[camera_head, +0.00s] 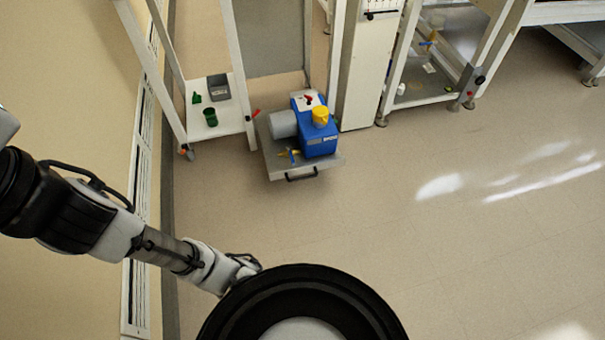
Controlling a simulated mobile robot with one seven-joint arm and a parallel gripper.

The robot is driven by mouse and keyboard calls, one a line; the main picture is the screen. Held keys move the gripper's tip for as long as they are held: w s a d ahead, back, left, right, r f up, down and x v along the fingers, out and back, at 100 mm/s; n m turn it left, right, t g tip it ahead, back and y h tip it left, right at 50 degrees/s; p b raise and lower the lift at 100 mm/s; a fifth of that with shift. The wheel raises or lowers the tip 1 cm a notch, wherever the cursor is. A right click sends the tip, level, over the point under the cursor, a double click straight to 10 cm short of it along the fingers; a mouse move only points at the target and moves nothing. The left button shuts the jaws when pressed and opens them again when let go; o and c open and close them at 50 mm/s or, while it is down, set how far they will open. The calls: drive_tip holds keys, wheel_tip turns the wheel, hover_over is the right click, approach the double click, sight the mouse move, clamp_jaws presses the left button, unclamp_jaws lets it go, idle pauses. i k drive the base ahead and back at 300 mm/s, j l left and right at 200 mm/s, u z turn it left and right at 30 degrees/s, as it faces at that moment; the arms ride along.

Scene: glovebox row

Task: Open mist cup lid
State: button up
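A blue pump-like machine (319,142) with a grey cylinder (283,124) on its left side sits on a low grey platform (326,165). A yellow cup-shaped part (320,114) stands upright on top of it; it looks like the mist cup, and its top appears covered. I cannot make out a separate lid edge or hinge. A small red part (308,98) is on a pale top surface beside it. My arm reaches in from the left, well short of the machine. My gripper does not show; the arm's far end goes behind a round black shape at the bottom.
A white shelf (230,122) left of the machine holds a green cup (210,117) and a dark grey box (218,87). The platform has a black front handle (301,174). White frames stand behind. The floor in front and to the right is clear.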

sight(320, 112)
drive_tip(key=i+l, duration=0.1)
drive_tip(key=i, duration=0.5)
drive_tip(key=i+l+z, duration=0.1)
drive_tip(key=i, duration=0.45)
